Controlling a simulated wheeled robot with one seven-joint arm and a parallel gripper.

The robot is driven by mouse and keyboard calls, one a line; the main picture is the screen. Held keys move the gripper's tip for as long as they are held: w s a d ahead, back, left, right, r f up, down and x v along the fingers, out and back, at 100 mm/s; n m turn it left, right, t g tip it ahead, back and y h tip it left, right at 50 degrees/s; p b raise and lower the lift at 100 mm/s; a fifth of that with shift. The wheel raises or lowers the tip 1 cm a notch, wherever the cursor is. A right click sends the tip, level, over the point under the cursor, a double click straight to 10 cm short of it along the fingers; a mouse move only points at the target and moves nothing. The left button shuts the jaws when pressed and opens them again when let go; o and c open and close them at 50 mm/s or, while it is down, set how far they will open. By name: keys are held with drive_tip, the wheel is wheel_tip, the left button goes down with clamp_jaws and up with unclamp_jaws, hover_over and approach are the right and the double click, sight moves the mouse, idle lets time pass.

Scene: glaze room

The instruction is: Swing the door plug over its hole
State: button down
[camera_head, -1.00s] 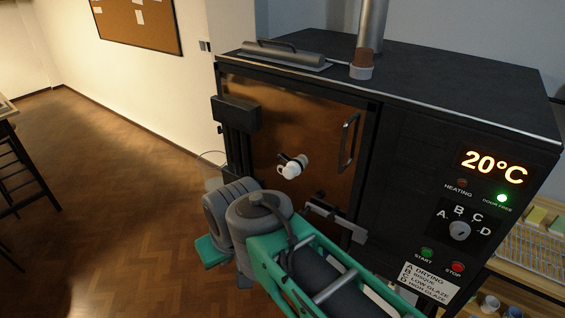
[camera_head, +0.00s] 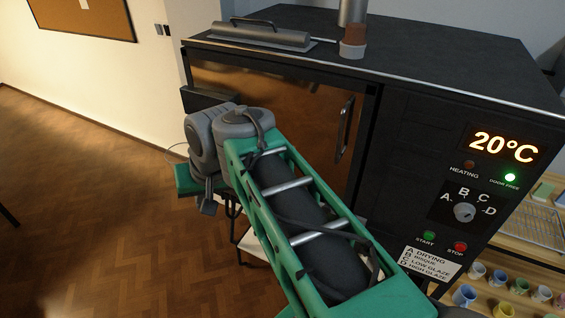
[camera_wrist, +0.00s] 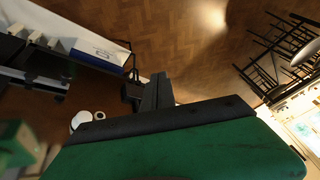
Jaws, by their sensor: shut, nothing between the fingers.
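The kiln door (camera_head: 290,95) is a copper-coloured panel with a black upright handle (camera_head: 344,128), and it looks shut. My arm covers the middle of the door in the head view, so the door plug and its hole are hidden there. In the wrist view a white round piece (camera_wrist: 81,120) and a small pale ring (camera_wrist: 99,115) show left of my fingers; they look like the plug parts, but I cannot tell which is which. My gripper (camera_wrist: 158,90) is shut and empty, with a visible gap to these pieces in the picture.
The kiln's control panel (camera_head: 465,200) reads 20°C with a green lamp lit. A shelf with several glaze cups (camera_head: 497,277) stands at the lower right. The wooden floor (camera_head: 80,200) at left is largely clear.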

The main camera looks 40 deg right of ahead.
drive_tip(key=w+d+r+m+b, duration=0.25)
drive_tip(key=d+m, duration=0.25)
drive_tip(key=d, duration=0.8)
drive_tip(key=s+d+r+m, duration=0.1)
drive_tip(key=s+d+m, duration=0.1)
drive_tip(key=d, duration=0.5)
drive_tip(key=s+d+r+m+t, duration=0.1)
drive_tip(key=s+d+m, duration=0.2)
drive_tip(key=d, duration=0.4)
drive_tip(key=shift+s+r+m+h+b, duration=0.3)
drive_tip(key=shift+s+r+h+b, duration=0.1)
drive_tip(key=shift+s, duration=0.1)
drive_tip(key=shift+f, duration=0.1)
drive_tip(key=b+x, duration=0.3)
drive_tip(key=x, duration=1.1)
